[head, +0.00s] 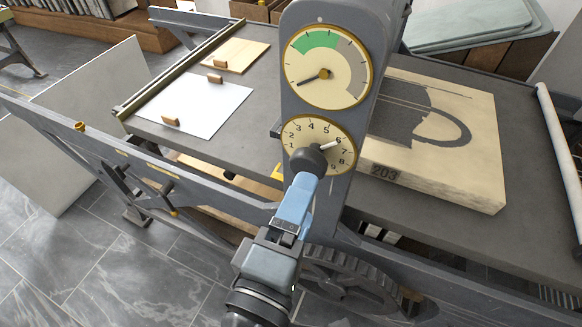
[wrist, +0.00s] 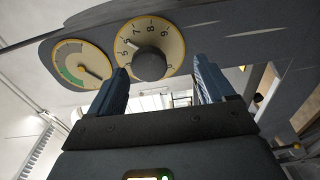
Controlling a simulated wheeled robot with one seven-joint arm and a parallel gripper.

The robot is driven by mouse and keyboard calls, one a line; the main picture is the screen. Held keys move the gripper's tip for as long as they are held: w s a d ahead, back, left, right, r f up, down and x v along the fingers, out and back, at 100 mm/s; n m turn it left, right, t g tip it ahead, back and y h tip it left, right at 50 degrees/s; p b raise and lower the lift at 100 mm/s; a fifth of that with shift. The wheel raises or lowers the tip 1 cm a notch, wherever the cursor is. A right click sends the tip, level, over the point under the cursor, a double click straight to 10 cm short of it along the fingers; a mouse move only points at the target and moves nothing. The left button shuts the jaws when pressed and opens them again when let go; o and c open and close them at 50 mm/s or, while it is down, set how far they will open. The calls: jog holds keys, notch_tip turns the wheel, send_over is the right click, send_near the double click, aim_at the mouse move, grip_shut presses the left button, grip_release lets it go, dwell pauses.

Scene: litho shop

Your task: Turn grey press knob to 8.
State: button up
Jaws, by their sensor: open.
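The grey press knob (head: 308,160) sits on a cream numbered dial (head: 318,131) with a brass rim, on the press's grey upright. Its white pointer aims at about 6 in the head view; 8 lies further clockwise, lower right. In the wrist view the dark round knob (wrist: 149,65) and its dial (wrist: 177,48) show ahead of my jaws. My gripper (head: 304,180) reaches the knob from below in the head view, hiding part of the dial's lower edge. In the wrist view my gripper (wrist: 160,68) is open, with its blue fingers apart on either side of the knob; I cannot tell if they touch it.
A gauge (head: 326,66) with a green band is directly above the dial. A litho stone (head: 484,155) marked 203 lies on the press bed at right. A white sheet (head: 205,105) lies on the bed at left. A spoked gear wheel (head: 350,280) is below.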

aim_at(305, 170)
jog(key=shift+m+h, duration=0.3)
jog(key=shift+h, duration=0.1)
jog(key=w, duration=0.1)
jog(key=w+r+p, duration=0.1)
jog(key=w, duration=0.3)
jog(key=shift+w+d+r+p, duration=0.15)
jog(key=shift+w+r+p, duration=0.1)
jog(key=shift+r+p, duration=0.15)
jog(key=shift+w+d+f, duration=0.1)
jog(key=shift+w+d, duration=0.15)
jog(key=shift+w, duration=0.4)
jog(key=shift+c, duration=0.5)
jog(key=c, duration=1)
jog(key=shift+o, duration=0.2)
jog(key=shift+f+b, duration=0.15)
jog(key=shift+b, duration=0.25)
